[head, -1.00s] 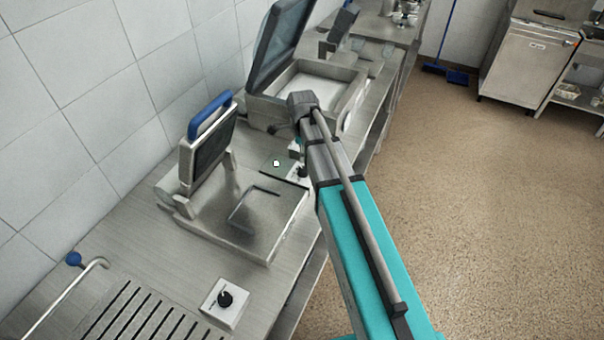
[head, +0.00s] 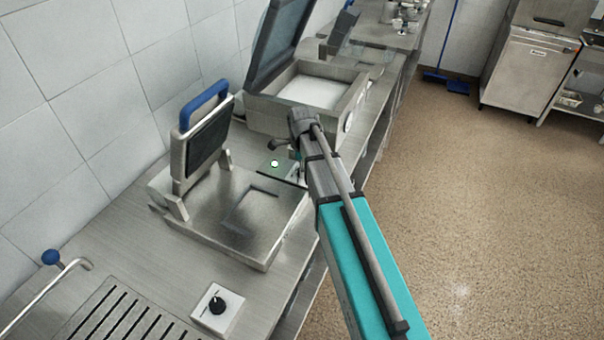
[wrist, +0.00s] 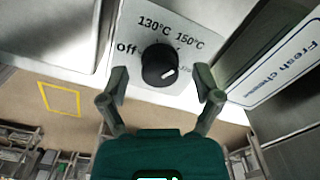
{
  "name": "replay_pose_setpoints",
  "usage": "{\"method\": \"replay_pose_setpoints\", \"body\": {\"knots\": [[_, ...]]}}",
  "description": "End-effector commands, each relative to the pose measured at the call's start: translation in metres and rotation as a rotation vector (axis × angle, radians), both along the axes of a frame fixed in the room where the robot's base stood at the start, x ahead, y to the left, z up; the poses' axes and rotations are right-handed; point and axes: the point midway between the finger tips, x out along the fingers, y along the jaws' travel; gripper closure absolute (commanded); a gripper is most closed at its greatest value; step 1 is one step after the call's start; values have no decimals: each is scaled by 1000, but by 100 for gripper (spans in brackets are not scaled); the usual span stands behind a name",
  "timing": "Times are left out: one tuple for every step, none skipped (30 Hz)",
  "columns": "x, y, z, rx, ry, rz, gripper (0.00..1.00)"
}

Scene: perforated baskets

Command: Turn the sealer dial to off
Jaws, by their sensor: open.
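In the wrist view a black round dial (wrist: 158,65) sits on a pale panel (wrist: 203,24) marked "off" at the left, 130°C and 150°C above, and a partly hidden mark at the right. A white line on the knob lies on its lower right, towards the right finger and away from "off". My gripper (wrist: 160,80) is open, with one finger to each side of the dial and apparently apart from it. In the head view my arm hides most of my gripper and this dial.
A machine with a raised blue-handled lid (head: 205,105) stands on the steel counter (head: 120,222). Another black dial (head: 217,305) is on a white box at the front. A large machine with an open lid (head: 281,45) stands behind. The floor at right is clear.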

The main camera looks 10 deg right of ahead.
Motion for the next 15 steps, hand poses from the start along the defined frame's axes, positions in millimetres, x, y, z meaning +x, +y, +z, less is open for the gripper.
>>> {"method": "replay_pose_setpoints", "body": {"knots": [[0,0,-5,0,0,0,18],[0,0,-6,0,0,0,18],[0,0,-7,0,0,0,18],[0,0,-8,0,0,0,18],[0,0,-8,0,0,0,18],[0,0,-8,0,0,0,18],[0,0,-9,0,0,0,18],[0,0,-9,0,0,0,18],[0,0,-9,0,0,0,18],[0,0,-9,0,0,0,18],[0,0,-9,0,0,0,18],[0,0,-9,0,0,0,18],[0,0,-8,0,0,0,18],[0,0,-8,0,0,0,18],[0,0,-8,0,0,0,18]]}}
